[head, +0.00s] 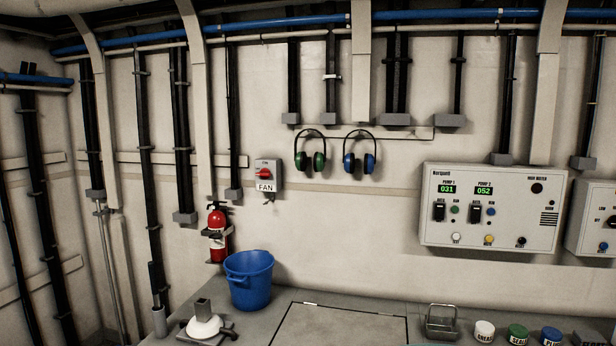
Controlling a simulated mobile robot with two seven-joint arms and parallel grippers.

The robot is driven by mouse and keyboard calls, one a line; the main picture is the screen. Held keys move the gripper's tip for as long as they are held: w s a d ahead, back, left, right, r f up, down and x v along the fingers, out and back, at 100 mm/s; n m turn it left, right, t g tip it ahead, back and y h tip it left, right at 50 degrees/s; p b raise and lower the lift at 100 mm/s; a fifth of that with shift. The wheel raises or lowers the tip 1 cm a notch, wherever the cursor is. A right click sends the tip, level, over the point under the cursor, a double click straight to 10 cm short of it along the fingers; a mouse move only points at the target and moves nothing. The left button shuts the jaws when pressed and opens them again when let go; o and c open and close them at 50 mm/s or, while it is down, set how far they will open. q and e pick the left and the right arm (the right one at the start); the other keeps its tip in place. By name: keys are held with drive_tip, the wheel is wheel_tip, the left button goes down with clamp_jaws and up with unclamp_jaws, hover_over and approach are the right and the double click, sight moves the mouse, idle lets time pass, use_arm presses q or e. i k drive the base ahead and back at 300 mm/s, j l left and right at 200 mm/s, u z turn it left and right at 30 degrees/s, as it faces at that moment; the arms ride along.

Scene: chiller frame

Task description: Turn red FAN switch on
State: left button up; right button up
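The FAN switch (267,178) is a grey wall box with a red rotary knob (266,173) and a white label reading FAN. It is mounted on the back wall, left of the picture's middle in the head view. The knob appears turned roughly sideways, but the small markings around it are too small to read. Neither of my grippers shows in the head view, and nothing touches the switch.
A blue bucket (249,280) stands on the counter below the switch. A red fire extinguisher (218,234) hangs to its left. Green (310,160) and blue (359,162) ear defenders hang to the right, before a control panel (492,207). The wall directly before the switch is clear.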

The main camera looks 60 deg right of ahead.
sight(264, 173)
drive_tip(key=z, duration=1.9)
drive_tip(key=i+z, duration=0.2)
drive_tip(key=z, duration=0.15)
drive_tip(key=i+j+z, duration=0.15)
drive_tip(key=z, duration=0.25)
drive_tip(key=i+j+z, duration=0.2)
drive_tip(key=z, duration=0.15)
drive_tip(key=i, duration=0.05)
